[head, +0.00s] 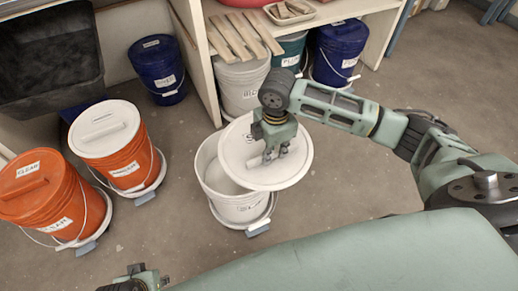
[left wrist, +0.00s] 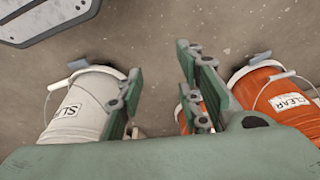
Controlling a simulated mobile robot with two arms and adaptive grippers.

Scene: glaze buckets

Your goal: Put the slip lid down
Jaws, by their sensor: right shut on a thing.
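The white slip lid (head: 291,174), a round disc with a handle and writing, is in the head view. My right gripper (head: 274,153) is shut on its handle. The lid is held over the right part of the white slip bucket (head: 238,208), offset to the right. The bucket's open mouth shows on the left; whether lid and rim touch is unclear. The bucket (left wrist: 75,112) also shows at the left of the left wrist view. My left gripper (left wrist: 160,85) is open and empty, its fingers apart; only a bit shows at the head view's bottom edge.
An orange bucket with a white lid (head: 128,165) and an orange CLEAR bucket (head: 55,207) stand left. A blue bucket (head: 160,75) stands behind. A shelf (head: 345,15) holds a tray (head: 290,12), with more buckets beneath. Bare floor (head: 150,245) lies in front.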

